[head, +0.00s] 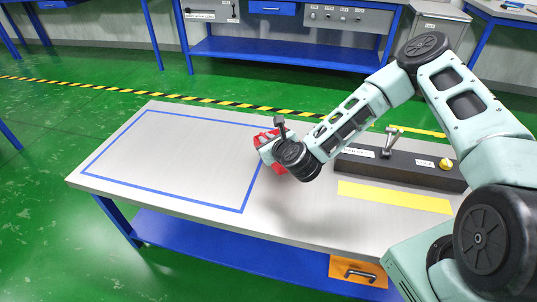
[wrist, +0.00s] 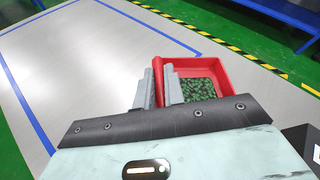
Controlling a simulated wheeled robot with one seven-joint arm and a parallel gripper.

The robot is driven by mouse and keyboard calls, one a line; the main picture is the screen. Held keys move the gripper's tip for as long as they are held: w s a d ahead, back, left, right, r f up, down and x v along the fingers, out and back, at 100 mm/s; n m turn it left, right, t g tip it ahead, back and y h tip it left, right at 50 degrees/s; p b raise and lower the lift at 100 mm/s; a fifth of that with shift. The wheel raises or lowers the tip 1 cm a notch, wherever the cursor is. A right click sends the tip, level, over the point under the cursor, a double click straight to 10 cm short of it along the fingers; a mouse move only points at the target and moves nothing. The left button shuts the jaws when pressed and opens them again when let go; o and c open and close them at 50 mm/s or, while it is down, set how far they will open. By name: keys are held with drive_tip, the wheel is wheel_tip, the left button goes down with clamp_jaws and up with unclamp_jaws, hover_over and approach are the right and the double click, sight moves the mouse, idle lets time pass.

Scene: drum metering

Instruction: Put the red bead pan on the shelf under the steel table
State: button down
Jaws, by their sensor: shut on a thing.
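The red bead pan (wrist: 220,70) holds dark green beads in the wrist view. In the head view the red bead pan (head: 279,168) is mostly hidden behind my gripper (head: 268,146), near the right side of the blue outline. My gripper (wrist: 165,88) is shut on the pan's left wall in the wrist view, with one finger on each side. The pan looks about level; I cannot tell whether it touches the top. The steel table (head: 190,155) lies below it. The blue shelf (head: 210,243) shows under the table's front edge, and its visible part is empty.
A dark unit (head: 400,168) with a lever (head: 390,143) and a yellow knob (head: 445,163) stands on the table's right. A yellow strip (head: 395,196) lies before it. An orange drawer (head: 358,270) hangs under the front edge. The blue-outlined area (head: 175,160) is clear.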

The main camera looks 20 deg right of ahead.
wheel_tip(320, 180, down, 5)
drive_tip(key=shift+b, duration=0.3)
drive_tip(key=c, duration=1.5)
unclamp_jaws()
